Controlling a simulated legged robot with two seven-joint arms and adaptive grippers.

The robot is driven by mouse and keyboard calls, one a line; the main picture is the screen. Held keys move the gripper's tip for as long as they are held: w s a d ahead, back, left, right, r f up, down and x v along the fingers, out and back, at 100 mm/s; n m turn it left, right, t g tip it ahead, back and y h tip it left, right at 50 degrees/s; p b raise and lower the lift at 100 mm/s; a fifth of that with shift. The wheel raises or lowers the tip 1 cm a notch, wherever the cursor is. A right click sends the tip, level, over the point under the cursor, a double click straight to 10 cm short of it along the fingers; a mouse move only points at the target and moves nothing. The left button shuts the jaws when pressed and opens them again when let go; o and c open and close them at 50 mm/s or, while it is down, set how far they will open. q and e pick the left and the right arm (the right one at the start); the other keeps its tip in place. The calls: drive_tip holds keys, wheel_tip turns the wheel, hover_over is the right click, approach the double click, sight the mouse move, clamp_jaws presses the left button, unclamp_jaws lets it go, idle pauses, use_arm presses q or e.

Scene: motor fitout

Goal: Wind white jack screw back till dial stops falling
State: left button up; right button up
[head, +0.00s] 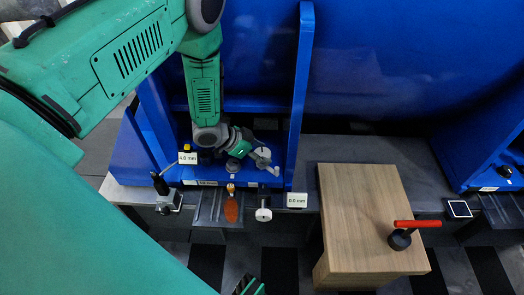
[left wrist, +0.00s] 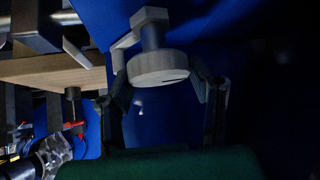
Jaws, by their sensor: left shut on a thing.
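My left gripper (head: 260,158) reaches down into the blue frame from above. In the left wrist view its two fingers (left wrist: 168,85) are closed on opposite sides of the round head of the white jack screw (left wrist: 158,67). The head's dark shaft runs up into a grey block (left wrist: 150,16). In the head view the pale screw head (head: 264,154) is partly hidden by the gripper. A readout label (head: 187,158) shows 4.0 mm and another (head: 297,200) shows 0.0 mm. I cannot make out a dial needle. My right gripper is not clearly seen.
Another white-headed screw (head: 263,214) and an orange-handled tool (head: 231,208) are at the bench's front edge. A small black-and-grey stand (head: 167,198) is left of them. A wooden block (head: 362,215) carries a red-handled tool (head: 416,224) at right. Blue uprights (head: 301,100) flank the arm closely.

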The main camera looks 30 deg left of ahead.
use_arm(q)
drive_tip(key=n+t+y+p, duration=0.1)
drive_tip(key=n+y+p, duration=0.1)
drive_tip(key=n, duration=0.1)
drive_tip(key=shift+r, duration=0.15)
drive_tip(key=n+t+y+p, duration=0.1)
drive_tip(key=n+y+p, duration=0.1)
drive_tip(key=n+y, duration=0.1)
drive_tip(key=shift+d+n, duration=0.1)
drive_tip(key=shift+n, duration=0.4)
drive_tip(key=n+y+p, duration=0.1)
drive_tip(key=n+y, duration=0.1)
drive_tip(key=n, duration=0.1)
drive_tip(key=shift+n+y, duration=0.3)
drive_tip(key=shift+y, duration=0.1)
drive_tip(key=shift+w+n+g+y+p, duration=0.1)
drive_tip(key=shift+n+g+y+p, duration=0.4)
drive_tip(key=shift+n+y, duration=1.15)
drive_tip(key=shift+n, duration=0.35)
drive_tip(key=o, duration=1.2)
drive_tip(key=shift+c, duration=0.2)
